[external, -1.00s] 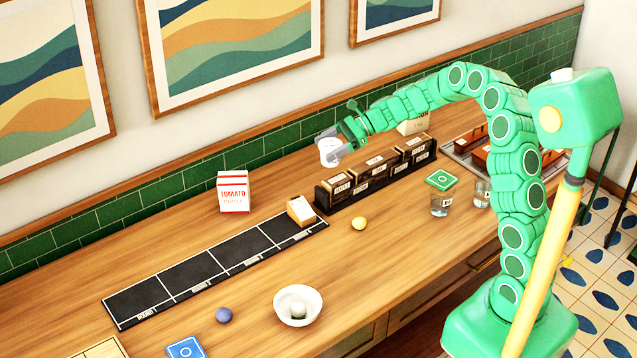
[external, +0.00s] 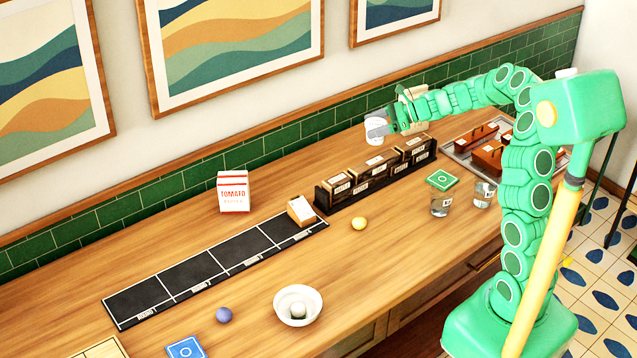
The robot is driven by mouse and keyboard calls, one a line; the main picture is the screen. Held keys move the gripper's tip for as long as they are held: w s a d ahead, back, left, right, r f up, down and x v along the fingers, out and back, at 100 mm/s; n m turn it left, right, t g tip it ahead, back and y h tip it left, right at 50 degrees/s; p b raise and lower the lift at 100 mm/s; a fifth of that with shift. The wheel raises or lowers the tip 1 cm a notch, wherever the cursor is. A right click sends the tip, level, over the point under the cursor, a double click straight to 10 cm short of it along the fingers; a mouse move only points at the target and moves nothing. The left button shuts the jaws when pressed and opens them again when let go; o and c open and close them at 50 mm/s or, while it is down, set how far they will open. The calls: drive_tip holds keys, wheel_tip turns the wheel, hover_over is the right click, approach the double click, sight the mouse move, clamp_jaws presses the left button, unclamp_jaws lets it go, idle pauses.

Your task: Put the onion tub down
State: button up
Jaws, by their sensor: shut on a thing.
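A small white tub (external: 375,131), which I take to be the onion tub, is held between the fingers of my gripper (external: 378,127). My gripper is shut on it. The tub shows in front of the green tiled wall, beyond the dark rack and above its middle in the picture. It looks upright and clear of the counter, though its exact height is hard to tell. No label can be read on it.
A dark rack (external: 321,201) holds several labelled boxes. A black marked strip (external: 190,271) has a small box (external: 300,210) at its right end. A tomato carton (external: 233,191), a yellow ball (external: 359,223), glasses (external: 441,205) and a white bowl (external: 282,312) stand around. Counter left of the carton is clear.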

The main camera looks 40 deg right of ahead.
drive_tip(key=shift+w+d+f, duration=0.15)
drive_tip(key=shift+w+f, duration=1.4)
drive_tip(key=shift+w, duration=0.55)
drive_tip(key=shift+w+d+f, duration=0.1)
drive_tip(key=shift+w+f, duration=1.5)
drive_tip(key=shift+w, duration=0.5)
drive_tip(key=shift+w+d+f, duration=0.15)
drive_tip(key=shift+w+f, duration=1.4)
drive_tip(key=shift+w, duration=0.55)
drive_tip(key=shift+f, duration=1.45)
drive_tip(key=shift+f, duration=0.2)
drive_tip(key=o, duration=1.1)
drive_tip(key=shift+r, duration=0.1)
drive_tip(key=shift+d+r, duration=0.15)
drive_tip(key=v, duration=1.1)
drive_tip(key=shift+s+d+r, duration=0.2)
drive_tip(key=shift+d, duration=0.05)
